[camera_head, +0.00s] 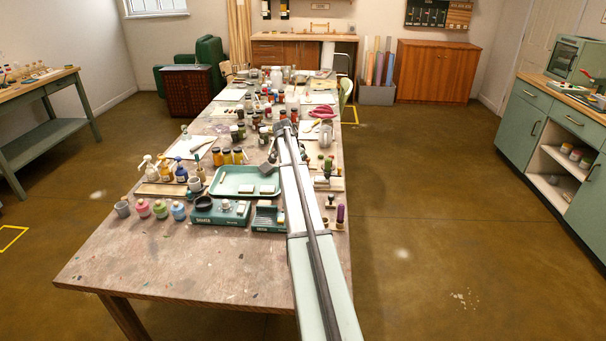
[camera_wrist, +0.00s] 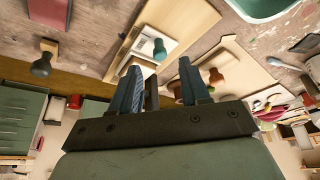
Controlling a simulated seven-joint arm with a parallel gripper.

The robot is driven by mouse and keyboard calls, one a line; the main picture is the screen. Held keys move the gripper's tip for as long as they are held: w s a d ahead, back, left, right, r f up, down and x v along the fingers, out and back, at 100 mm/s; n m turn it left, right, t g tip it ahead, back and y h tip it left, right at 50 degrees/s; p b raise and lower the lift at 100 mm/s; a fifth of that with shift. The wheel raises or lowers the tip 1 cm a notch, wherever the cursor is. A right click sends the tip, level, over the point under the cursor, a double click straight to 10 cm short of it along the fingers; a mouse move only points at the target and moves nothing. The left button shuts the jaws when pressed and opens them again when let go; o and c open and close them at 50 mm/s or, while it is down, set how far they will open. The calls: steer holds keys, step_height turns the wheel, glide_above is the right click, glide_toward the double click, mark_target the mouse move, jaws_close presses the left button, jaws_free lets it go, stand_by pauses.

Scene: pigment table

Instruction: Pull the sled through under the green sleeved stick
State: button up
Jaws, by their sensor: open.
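In the wrist view my gripper (camera_wrist: 161,72) is open, with two dark blue fingers apart and nothing seen held between them. A teal-green sleeved peg (camera_wrist: 160,48) stands on or beside a white slab (camera_wrist: 143,50) on a wooden board (camera_wrist: 128,30), just beyond the fingers. I cannot tell whether this slab is the sled. A second board (camera_wrist: 243,75), to the right, bears a reddish-brown peg (camera_wrist: 215,76), partly behind the right finger. In the head view my arm reaches along the table's right side; its fingers cannot be made out.
The paint-stained table (camera_head: 190,280) has a bare front. A green tray (camera_head: 232,181), several jars and a purple-handled piece (camera_head: 340,214) stand near my arm.

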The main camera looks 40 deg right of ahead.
steer(key=shift+x, duration=2.05)
steer(key=shift+c, duration=0.3)
jaws_close()
